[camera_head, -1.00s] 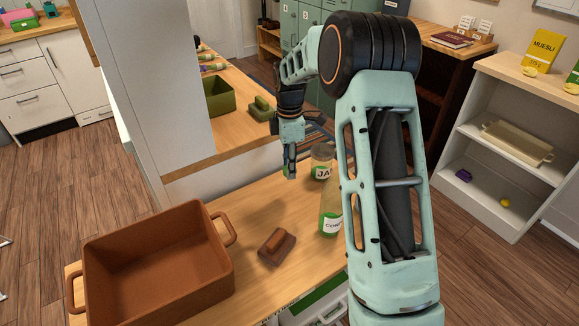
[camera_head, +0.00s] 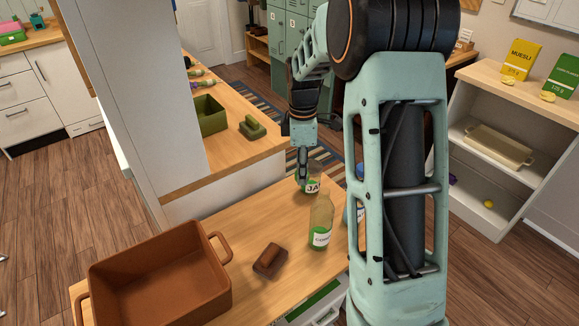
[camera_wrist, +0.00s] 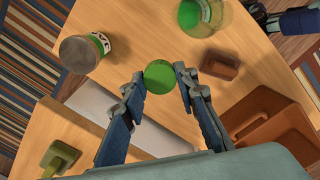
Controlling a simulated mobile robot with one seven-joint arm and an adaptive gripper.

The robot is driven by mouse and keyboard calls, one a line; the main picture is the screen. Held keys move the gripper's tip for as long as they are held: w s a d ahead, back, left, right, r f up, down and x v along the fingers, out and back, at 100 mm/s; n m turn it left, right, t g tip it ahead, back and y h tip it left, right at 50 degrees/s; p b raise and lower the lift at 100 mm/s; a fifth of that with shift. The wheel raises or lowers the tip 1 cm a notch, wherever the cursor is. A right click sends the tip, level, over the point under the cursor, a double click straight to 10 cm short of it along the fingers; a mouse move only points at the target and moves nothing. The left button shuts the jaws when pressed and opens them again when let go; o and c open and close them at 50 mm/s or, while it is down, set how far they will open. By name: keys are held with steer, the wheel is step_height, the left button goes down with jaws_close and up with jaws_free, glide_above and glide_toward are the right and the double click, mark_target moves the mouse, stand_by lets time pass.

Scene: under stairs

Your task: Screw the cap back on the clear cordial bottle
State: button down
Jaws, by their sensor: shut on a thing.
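The clear cordial bottle (camera_head: 321,215) stands upright on the near wooden counter, with a pale label and green liquid low inside. The wrist view shows it from above at the top edge (camera_wrist: 207,14), with no cap visible on it. My gripper (camera_wrist: 160,78) is shut on a round green cap (camera_wrist: 159,76), seen face-on between the two fingertips. In the head view my gripper (camera_head: 303,178) hangs pointing down, left of and beyond the bottle, apart from it and in front of a jar. The cap is hard to make out there.
The labelled jar (camera_head: 312,186) stands behind the bottle and also shows in the wrist view (camera_wrist: 80,54). A brown dish (camera_head: 270,260) and large brown box (camera_head: 215,280) lie nearer. A blue item (camera_head: 350,213) is partly hidden behind my arm.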

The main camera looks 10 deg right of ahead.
mark_target(325, 190)
steer(key=s+d+r+m+p, duration=0.1)
steer(key=s+r+p, duration=0.1)
steer(key=r, duration=0.1)
steer(key=s+d+r+p, duration=0.1)
steer(key=s+r+p, duration=0.1)
steer(key=r, duration=0.1)
steer(key=s+d+r+m+p, duration=0.1)
steer(key=s+r+p, duration=0.1)
steer(key=s+r, duration=0.1)
steer(key=shift+s+d+r+m, duration=0.1)
steer(key=shift+d+r+m, duration=0.1)
steer(key=shift+m, duration=0.1)
steer(key=shift+s+d+f+b, duration=0.15)
steer(key=shift+f+b, duration=0.45)
steer(key=shift+f, duration=0.3)
steer(key=shift+s+a+f+b, duration=0.1)
steer(key=shift+s+f+b, duration=0.1)
steer(key=shift+f+b, duration=0.6)
steer(key=shift+s+d+f+b, duration=0.15)
steer(key=shift+f+b, duration=0.3)
steer(key=shift+f, duration=0.55)
steer(key=shift+f+b, duration=1)
steer(key=shift+f, duration=0.3)
steer(key=c, duration=2.1)
jaws_free()
jaws_close()
steer(key=shift+m, duration=0.3)
